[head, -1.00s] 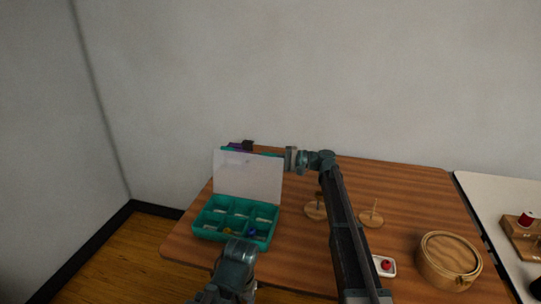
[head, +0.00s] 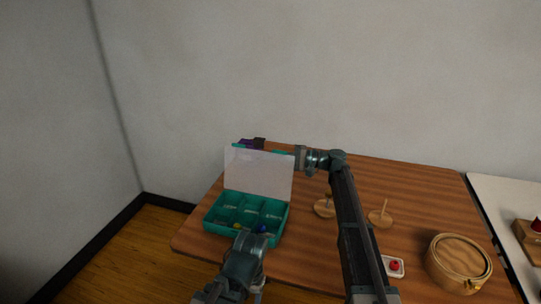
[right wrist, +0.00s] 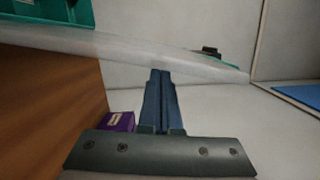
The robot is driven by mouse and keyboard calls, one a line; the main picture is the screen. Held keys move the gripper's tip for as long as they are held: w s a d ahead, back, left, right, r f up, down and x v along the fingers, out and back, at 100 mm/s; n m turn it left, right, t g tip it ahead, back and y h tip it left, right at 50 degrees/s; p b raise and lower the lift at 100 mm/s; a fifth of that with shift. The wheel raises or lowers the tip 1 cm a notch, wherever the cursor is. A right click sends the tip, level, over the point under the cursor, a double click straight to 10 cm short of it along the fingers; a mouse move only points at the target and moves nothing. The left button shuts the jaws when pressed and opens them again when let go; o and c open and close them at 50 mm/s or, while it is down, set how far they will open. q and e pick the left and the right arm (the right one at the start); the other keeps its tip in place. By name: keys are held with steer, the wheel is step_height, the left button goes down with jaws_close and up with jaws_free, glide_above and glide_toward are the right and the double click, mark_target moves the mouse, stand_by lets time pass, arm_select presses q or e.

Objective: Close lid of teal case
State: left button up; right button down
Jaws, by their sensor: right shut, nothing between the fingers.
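The teal case (head: 214,222) stands open on the wooden table, with small items in its compartments. Its translucent lid (head: 258,173) stands up along the back side. My right gripper (head: 297,157) is at the lid's upper right edge, its fingers mostly hidden behind the lid. In the right wrist view the right gripper's fingers (right wrist: 160,74) are together and empty, their tips at the pale lid (right wrist: 120,50); I cannot tell whether they touch. My left gripper (head: 250,245) is low at the case's front right; its fingers cannot be made out.
A purple box (head: 245,143) is behind the lid, also seen in the right wrist view (right wrist: 117,121). Two wooden spindles (head: 324,207) (head: 380,217), a small white dish (head: 393,267) and a round wooden box (head: 458,262) stand on the right. A white table (head: 508,205) adjoins there.

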mark_target(265, 179)
steer(key=shift+s+r, duration=0.1)
steer(key=shift+s, duration=0.05)
steer(key=shift+s+a+r+n+p, duration=0.25)
steer(key=shift+s+r+n+p, duration=0.15)
steer(key=shift+s+n+p, duration=0.25)
steer(key=s+n, duration=0.1)
steer(key=s+n+p, duration=0.1)
steer(key=s+a+r+n+h+p, duration=0.1)
steer(key=s, duration=0.1)
steer(key=shift+a+r, duration=0.1)
steer(key=s+a+f+n+b, duration=0.1)
steer(key=s+f+n+b, duration=0.1)
steer(key=s+f+n, duration=0.1)
steer(key=s+a+f+n+t+h+b, duration=0.1)
steer(key=s+a+f+n, duration=0.1)
steer(key=s+n, duration=0.3)
steer(key=s+a+f+n+t+h+b, duration=0.1)
steer(key=s+f+n+b, duration=0.1)
steer(key=s+f+n, duration=0.2)
steer(key=shift+s+a+f+n+b, duration=0.1)
steer(key=shift+s+a+n+b, duration=0.15)
steer(key=shift+s, duration=0.25)
steer(key=shift+s+a+n+b, duration=0.1)
steer(key=shift+s+a+n, duration=0.1)
steer(key=shift+s, duration=0.3)
steer(key=shift+s+f+b, duration=0.15)
steer(key=shift+f+b, duration=0.3)
